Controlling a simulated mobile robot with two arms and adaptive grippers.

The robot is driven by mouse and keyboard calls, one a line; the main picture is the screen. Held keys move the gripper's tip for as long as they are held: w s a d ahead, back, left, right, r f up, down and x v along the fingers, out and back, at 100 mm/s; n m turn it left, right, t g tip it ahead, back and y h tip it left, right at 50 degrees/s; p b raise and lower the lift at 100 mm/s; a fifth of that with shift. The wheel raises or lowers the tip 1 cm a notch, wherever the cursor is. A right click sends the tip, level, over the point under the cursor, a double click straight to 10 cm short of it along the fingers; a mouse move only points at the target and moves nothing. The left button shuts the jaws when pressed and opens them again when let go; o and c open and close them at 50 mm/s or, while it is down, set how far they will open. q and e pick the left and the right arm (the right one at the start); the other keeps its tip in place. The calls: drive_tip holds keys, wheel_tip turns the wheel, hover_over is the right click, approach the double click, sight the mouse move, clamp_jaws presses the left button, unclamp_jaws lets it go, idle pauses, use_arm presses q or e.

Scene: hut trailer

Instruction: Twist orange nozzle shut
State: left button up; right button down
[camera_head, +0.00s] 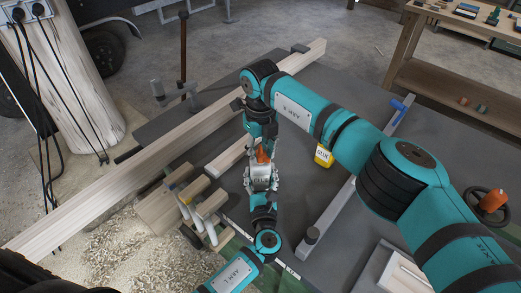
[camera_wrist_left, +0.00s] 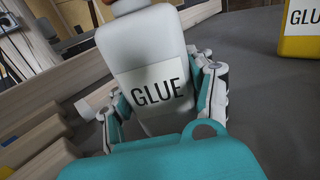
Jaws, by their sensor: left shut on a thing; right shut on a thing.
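A white glue bottle (camera_head: 261,184) stands upright over the dark workbench, with an orange nozzle (camera_head: 262,156) on top. My left gripper (camera_head: 262,190) comes from below and is shut around the bottle's body. In the left wrist view the bottle (camera_wrist_left: 145,55) with its GLUE label is between the two fingers, and the lower edge of the orange nozzle (camera_wrist_left: 128,6) shows at the top. My right gripper (camera_head: 262,146) comes down from above and is shut on the nozzle, partly hiding it. The nozzle's exact turn cannot be seen.
A yellow glue bottle (camera_head: 323,156) stands on the workbench (camera_head: 305,190) to the right, behind my right arm. A long wooden beam (camera_head: 130,178) crosses the left side. A clamp bar (camera_head: 340,208) lies at the right. Mallets and wood pieces (camera_head: 205,205) are left of the bottle.

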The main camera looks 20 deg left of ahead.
drive_tip(key=m, duration=0.5)
drive_tip(key=shift+m, duration=2.5)
drive_tip(key=c, duration=1)
unclamp_jaws()
drive_tip(key=shift+o, duration=0.2)
wheel_tip(320, 180, up, 12)
